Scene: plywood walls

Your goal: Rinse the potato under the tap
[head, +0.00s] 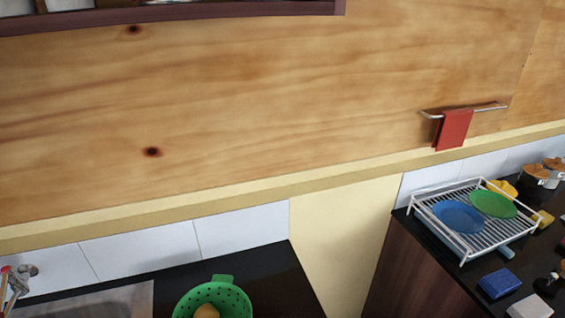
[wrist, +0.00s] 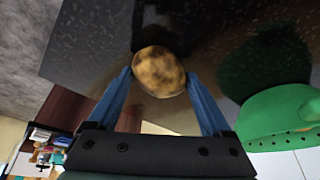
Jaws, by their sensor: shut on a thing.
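The brown mottled potato (wrist: 159,71) is between the blue fingertips of my gripper (wrist: 159,78) in the wrist view. The gripper is shut on it, and a dark speckled surface lies behind it. A green colander (wrist: 275,112) is to the right of the gripper there, apart from the potato. In the head view the colander (head: 238,301) stands on the dark counter at the bottom edge. A brown round thing shows within its outline; I cannot tell whether it is the held potato. The metal tap (head: 20,279) is at the lower left, partly cut off. My gripper is not in the head view.
A grey metal sink (head: 120,300) lies between the tap and the colander, mostly out of frame. A gap separates this counter from the right counter, which holds a white dish rack (head: 475,241) with plates and a blue sponge (head: 499,284). A red towel (head: 453,130) hangs on the wall.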

